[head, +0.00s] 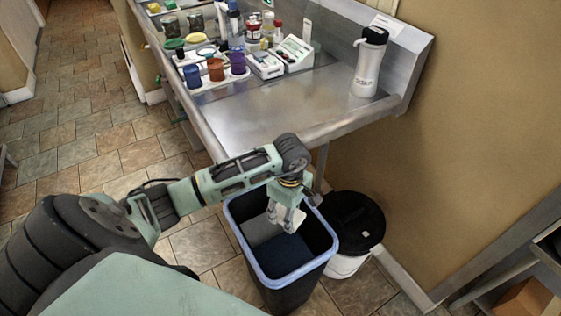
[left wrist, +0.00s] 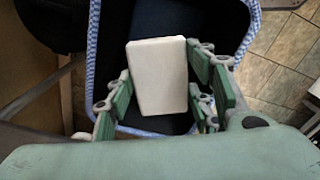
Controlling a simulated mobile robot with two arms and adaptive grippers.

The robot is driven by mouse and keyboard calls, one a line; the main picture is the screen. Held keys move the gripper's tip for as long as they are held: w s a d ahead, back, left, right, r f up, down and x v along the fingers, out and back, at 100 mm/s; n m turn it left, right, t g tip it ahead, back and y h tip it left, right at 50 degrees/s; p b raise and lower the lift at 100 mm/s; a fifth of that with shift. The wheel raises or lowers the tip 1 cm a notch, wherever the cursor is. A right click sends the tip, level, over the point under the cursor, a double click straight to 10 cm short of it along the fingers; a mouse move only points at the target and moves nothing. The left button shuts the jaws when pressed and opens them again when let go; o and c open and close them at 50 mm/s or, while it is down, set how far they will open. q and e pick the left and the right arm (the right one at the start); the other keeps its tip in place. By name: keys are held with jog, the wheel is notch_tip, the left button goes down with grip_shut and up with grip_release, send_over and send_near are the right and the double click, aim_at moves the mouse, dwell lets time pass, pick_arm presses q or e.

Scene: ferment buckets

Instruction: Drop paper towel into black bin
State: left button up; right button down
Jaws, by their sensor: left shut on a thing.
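The black bin (head: 312,262) stands on the floor with a light blue liner over its rim; the rim also shows in the left wrist view (left wrist: 92,60). My left gripper (head: 289,222) points down over the bin's opening. It is shut on the white paper towel (left wrist: 158,75), a folded block that sits between its green finger pads. In the head view the towel (head: 292,216) is small and partly hidden by the fingers. My right gripper is not in view.
A white bucket with a black lid (head: 354,222) stands right beside the bin. The steel counter (head: 270,105) above holds a white bottle (head: 369,65), coloured cups (head: 215,70) and small instruments. A wall is at the right. Open tiled floor lies to the left.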

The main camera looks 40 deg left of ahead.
pick_arm(q)
jog(key=shift+f+b, duration=0.65)
jog(key=shift+f, duration=0.85)
jog(key=o, duration=1.2)
jog(key=shift+r, duration=0.1)
jog(key=shift+r, duration=0.2)
notch_tip(320, 180, up, 12)
jog(key=shift+f, duration=0.2)
